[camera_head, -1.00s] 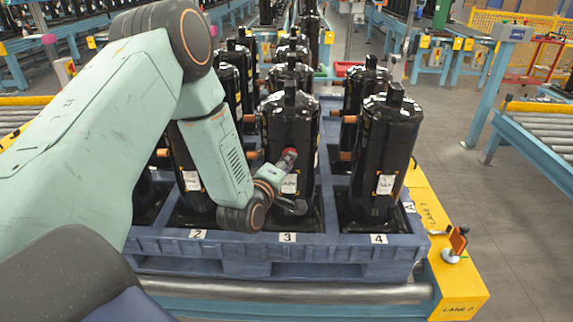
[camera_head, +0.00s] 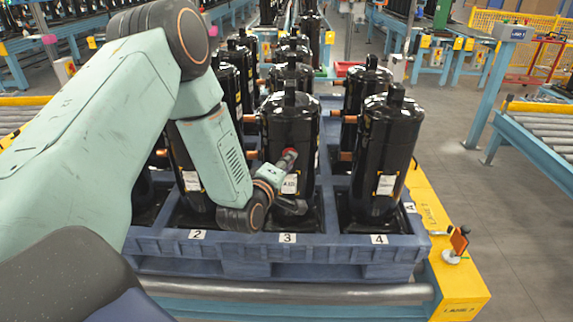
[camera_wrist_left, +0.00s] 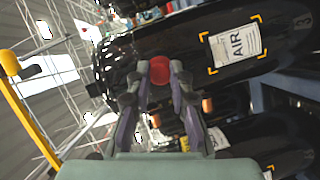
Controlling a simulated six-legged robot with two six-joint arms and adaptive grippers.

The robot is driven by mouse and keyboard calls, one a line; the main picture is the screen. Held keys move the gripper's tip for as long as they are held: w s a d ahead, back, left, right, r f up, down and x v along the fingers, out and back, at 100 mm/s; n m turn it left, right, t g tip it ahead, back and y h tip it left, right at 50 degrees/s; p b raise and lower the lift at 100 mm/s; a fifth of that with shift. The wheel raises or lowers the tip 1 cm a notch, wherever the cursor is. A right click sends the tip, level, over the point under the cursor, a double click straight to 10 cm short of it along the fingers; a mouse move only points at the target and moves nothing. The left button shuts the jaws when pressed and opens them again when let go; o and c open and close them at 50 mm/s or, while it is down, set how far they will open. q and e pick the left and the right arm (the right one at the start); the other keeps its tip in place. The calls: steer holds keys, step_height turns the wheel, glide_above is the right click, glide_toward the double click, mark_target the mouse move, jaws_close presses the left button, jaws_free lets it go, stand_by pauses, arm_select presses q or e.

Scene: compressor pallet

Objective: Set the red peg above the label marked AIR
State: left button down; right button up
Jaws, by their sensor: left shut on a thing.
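The label marked AIR (camera_head: 290,184) is on the front of the black compressor (camera_head: 291,124) in the slot marked 3. It shows large and tilted in the left wrist view (camera_wrist_left: 236,45). The red peg (camera_head: 289,154) is at the compressor's front, just above the label. My left gripper (camera_wrist_left: 160,74) is shut on the red peg (camera_wrist_left: 160,69), with a finger on each side of it. The peg's far end is hidden, so I cannot tell whether it touches the compressor. My right gripper is not in view.
Other black compressors stand close on both sides and behind, one with its own label (camera_head: 385,185) in slot 4. All stand on the blue pallet (camera_head: 340,254). Open floor lies further right.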

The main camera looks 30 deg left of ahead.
arm_select(q)
steer(key=shift+w+a, duration=0.4)
steer(key=shift+w, duration=0.15)
stand_by(0.9)
steer(key=c, duration=1.1)
jaws_free()
steer(key=v, duration=1.2)
steer(key=shift+d, duration=0.1)
